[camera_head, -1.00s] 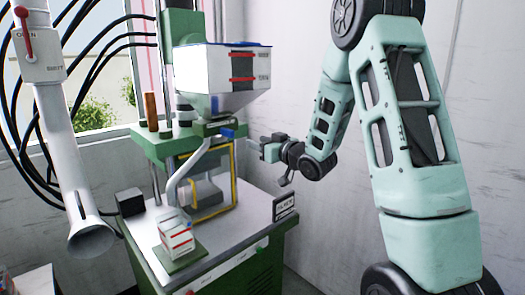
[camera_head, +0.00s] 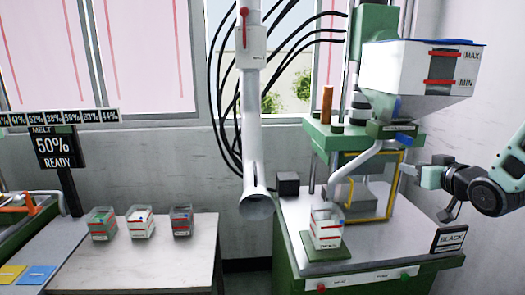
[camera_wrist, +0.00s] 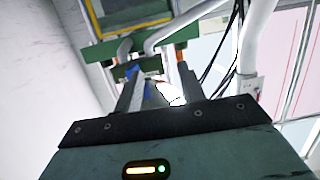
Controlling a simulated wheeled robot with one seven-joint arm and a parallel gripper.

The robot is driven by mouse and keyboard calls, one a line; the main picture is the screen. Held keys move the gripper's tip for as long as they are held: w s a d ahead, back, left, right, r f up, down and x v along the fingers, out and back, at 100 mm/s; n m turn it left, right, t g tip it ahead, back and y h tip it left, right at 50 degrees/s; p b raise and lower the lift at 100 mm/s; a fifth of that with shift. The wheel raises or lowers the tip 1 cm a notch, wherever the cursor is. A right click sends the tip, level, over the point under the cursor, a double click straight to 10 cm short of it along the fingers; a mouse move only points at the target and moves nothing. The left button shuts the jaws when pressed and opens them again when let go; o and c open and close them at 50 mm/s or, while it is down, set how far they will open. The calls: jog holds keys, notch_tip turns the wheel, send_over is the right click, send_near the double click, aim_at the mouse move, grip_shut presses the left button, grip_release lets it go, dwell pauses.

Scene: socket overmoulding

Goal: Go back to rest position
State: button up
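My gripper (camera_head: 408,172) is at the right of the head view, beside the green moulding machine (camera_head: 325,138) and above its bench. In the wrist view its two dark fingers (camera_wrist: 158,95) stand apart with a gap between them. I see nothing gripped, and the gripper looks open. Most of my arm is outside the head view on the right. A clear cup with a white, red-marked body (camera_head: 326,230) stands on a green pad on the machine's bench, apart from the gripper.
A hopper (camera_head: 415,72) marked MAX and MIN tops the machine. A BLACK sign (camera_head: 450,239) stands at the bench's right edge. A white hanging pipe (camera_head: 251,130) is left of the machine. Three cups (camera_head: 140,222) stand on a left table (camera_head: 180,262). A display (camera_head: 55,150) reads 50% READY.

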jog(key=s+a+f+n+g+b, duration=0.1)
jog(key=s+a+f+g, duration=0.15)
jog(key=a, duration=0.45)
jog(key=s+a+f+n+g+y, duration=0.1)
jog(key=s+a+f+g, duration=0.2)
jog(key=a, duration=0.4)
jog(key=s+a+f+n+g+b, duration=0.1)
jog(key=s+a+f+g, duration=0.1)
jog(key=s+a, duration=0.4)
jog(key=s+a+f+n+g, duration=0.1)
jog(key=s+a+g, duration=0.1)
jog(key=s, duration=0.5)
jog(key=s+a+f+n+g+h, duration=0.1)
jog(key=s+a+g, duration=0.2)
jog(key=s, duration=0.5)
jog(key=s+a+f+n+g, duration=0.1)
jog(key=s+a+n+g, duration=0.1)
jog(key=s, duration=0.6)
jog(key=shift+s+a+g+b, duration=0.2)
jog(key=shift+a+g+b, duration=0.3)
jog(key=shift+a, duration=0.4)
